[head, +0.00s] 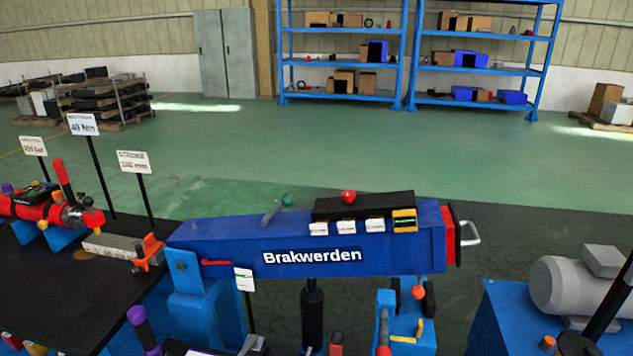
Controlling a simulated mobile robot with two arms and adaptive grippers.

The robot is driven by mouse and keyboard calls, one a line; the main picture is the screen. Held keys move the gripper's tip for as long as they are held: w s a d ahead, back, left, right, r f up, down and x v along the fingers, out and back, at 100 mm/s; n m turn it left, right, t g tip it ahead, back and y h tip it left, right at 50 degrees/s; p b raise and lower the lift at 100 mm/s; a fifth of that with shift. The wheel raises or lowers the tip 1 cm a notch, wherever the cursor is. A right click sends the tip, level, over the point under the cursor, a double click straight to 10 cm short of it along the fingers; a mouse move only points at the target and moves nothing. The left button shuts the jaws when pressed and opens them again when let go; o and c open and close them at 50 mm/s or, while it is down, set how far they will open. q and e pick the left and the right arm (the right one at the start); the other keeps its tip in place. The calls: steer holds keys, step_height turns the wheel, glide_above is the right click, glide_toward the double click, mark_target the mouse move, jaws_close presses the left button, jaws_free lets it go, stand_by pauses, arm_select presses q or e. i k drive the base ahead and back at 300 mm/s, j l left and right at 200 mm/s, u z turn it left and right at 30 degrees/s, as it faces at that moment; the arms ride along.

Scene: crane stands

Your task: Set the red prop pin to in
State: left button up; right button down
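A blue crane boom (225,238) marked "Brakwerden" lies nearly level on a blue post (205,310) at its left end. A short red pin-like piece (216,262) shows on the boom's side near that post. A round orange-red knob (418,292) shows on a blue stand (412,325) under the boom's right end. I cannot tell for sure which of these is the prop pin, or whether it is in or out. A black cylinder (312,315) stands under the boom's middle. Neither of my grippers is in view.
A black bench (60,285) with a red device (75,213) and sign posts is at left. A grey motor (575,285) on a blue stand is at right. A purple-topped handle (140,318) rises at front left. Green floor behind is clear up to blue shelves (408,60).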

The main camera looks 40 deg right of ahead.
mark_target(382, 349)
steer(key=z, duration=1.75)
